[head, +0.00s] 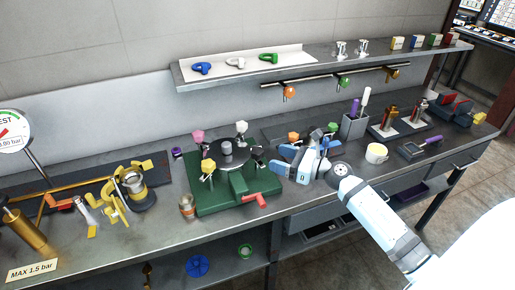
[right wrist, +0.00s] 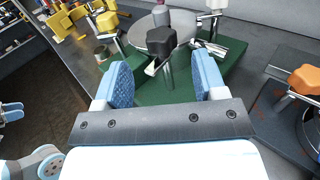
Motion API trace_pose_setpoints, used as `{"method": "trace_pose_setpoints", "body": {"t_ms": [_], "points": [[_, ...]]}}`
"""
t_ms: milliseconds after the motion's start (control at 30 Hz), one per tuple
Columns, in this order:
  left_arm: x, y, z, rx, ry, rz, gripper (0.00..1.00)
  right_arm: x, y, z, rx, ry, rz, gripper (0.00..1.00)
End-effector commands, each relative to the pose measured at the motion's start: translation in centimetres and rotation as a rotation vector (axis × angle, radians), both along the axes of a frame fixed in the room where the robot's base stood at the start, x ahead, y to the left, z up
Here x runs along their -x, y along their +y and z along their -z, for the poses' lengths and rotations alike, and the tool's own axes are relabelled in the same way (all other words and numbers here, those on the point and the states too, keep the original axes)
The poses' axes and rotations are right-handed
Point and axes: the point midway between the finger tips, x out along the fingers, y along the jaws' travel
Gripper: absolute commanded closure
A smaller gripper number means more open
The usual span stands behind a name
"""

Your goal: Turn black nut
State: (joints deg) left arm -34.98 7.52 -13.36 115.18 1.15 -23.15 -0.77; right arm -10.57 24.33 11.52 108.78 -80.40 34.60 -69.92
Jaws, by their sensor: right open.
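The black nut (right wrist: 160,40) is a dark faceted knob on a metal stem, in front of a round metal disc (right wrist: 165,22) on a green base (right wrist: 240,70). In the head view the same green base (head: 228,200) stands on the bench, and the black nut (head: 258,153) is small at the disc's right side. My right gripper (right wrist: 165,77) is open, its two blue fingers apart, with the nut's stem showing in the gap between them. In the head view my right gripper (head: 287,161) is just right of the green base. Nothing is held.
An orange knob (right wrist: 305,78) is close to the right of my gripper. A shelf (head: 330,62) runs above the bench.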

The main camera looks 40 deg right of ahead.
Motion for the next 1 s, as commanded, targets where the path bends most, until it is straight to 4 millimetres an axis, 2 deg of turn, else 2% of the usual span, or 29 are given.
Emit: {"method": "trace_pose_setpoints", "body": {"t_ms": [100,300,500,767,800,1000], "points": [[0.0,0.0,-0.8,-0.003,-0.01,0.002,0.57,-2.4,1.4,-0.3,-0.001,-0.002,0.0,0.35],[0.2,0.1,-0.9,-0.011,-0.01,0.007,0.57,-5.1,3.0,-0.2,-0.001,-0.002,0.001,0.35],[0.4,0.2,-0.6,-0.016,-0.003,0.011,0.57,-6.3,3.8,0.0,0.001,-0.001,-0.001,0.35],[0.4,0.2,-0.6,-0.016,-0.004,0.011,0.57,-6.4,3.8,0.1,0.001,0.0,-0.001,0.35],[0.4,0.2,-0.6,-0.016,-0.005,0.011,0.57,-6.4,3.8,0.1,0.001,0.0,-0.001,0.38],[0.3,0.1,-0.9,-0.014,-0.011,0.011,0.57,-6.4,3.8,0.0,0.001,0.0,-0.001,0.84]]}}
